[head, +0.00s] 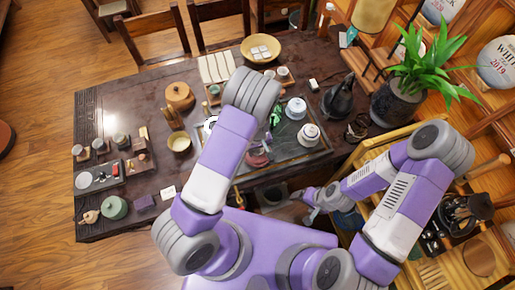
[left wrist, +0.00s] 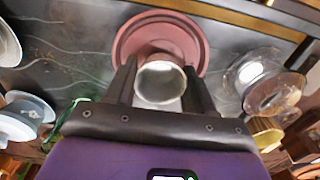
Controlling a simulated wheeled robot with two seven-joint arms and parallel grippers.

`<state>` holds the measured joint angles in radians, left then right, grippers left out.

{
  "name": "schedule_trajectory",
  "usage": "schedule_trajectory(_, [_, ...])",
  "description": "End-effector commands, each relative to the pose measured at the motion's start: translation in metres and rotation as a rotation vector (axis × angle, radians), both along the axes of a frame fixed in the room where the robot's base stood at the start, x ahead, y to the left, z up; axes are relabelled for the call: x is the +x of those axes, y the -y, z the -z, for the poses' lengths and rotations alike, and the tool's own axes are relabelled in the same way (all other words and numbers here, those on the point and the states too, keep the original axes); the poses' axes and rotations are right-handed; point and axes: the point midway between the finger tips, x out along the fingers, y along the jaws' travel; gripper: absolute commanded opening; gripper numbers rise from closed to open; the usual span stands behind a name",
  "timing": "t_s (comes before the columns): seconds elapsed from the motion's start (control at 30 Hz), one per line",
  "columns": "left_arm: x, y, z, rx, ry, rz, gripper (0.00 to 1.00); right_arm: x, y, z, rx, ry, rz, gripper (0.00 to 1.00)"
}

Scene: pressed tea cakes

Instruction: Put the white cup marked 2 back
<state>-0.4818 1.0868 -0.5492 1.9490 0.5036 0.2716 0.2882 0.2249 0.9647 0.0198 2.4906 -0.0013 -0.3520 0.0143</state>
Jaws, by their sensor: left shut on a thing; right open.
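In the left wrist view my left gripper (left wrist: 160,78) is shut on a small white cup (left wrist: 160,86), with a finger on each side. No mark shows on the cup. Beyond it a round reddish-brown dish (left wrist: 130,40) lies on the dark tray; I cannot tell whether the cup touches it. The reddish dish also shows in the head view (head: 257,158), beside my left arm, which hides the gripper and cup there. My right gripper (head: 309,195) is open near the table's front edge, away from the cup.
A clear glass vessel (left wrist: 272,88) stands right of the cup, and a pale cup on a stand (left wrist: 22,118) left of it. Lidded bowls (head: 309,134) stand on the tray's right side. A dark kettle (head: 339,95) and potted plant (head: 425,70) stand farther right.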

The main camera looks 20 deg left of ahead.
Motion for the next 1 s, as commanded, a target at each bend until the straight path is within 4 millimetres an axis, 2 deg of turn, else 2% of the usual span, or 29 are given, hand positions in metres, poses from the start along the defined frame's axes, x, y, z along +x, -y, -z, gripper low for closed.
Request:
schedule_trajectory(0.27, [0.000, 0.000, 0.004, 0.000, 0.000, 0.000, 0.23, 0.000, 0.000, 0.004, 0.000, 0.000, 0.000, 0.80])
schedule_trajectory(0.3, [0.000, 0.000, 0.003, 0.000, 0.000, 0.000, 0.58, 0.000, 0.000, 0.003, 0.000, 0.000, 0.000, 0.80])
schedule_trajectory(0.43, [0.000, 0.000, 0.003, 0.000, 0.000, 0.000, 0.78, 0.000, 0.000, 0.003, 0.000, 0.000, 0.000, 0.80])
schedule_trajectory(0.77, [0.000, 0.000, 0.001, 0.000, 0.000, 0.001, 0.79, 0.000, 0.000, 0.001, 0.000, 0.000, 0.000, 0.80])
schedule_trajectory(0.87, [0.001, 0.000, -0.008, -0.001, 0.003, 0.001, 0.79, 0.000, 0.000, -0.002, 0.000, 0.000, 0.000, 0.80])
schedule_trajectory(1.0, [0.001, 0.001, -0.035, -0.001, 0.004, 0.003, 0.79, 0.000, 0.000, -0.005, 0.000, 0.000, 0.000, 0.80])
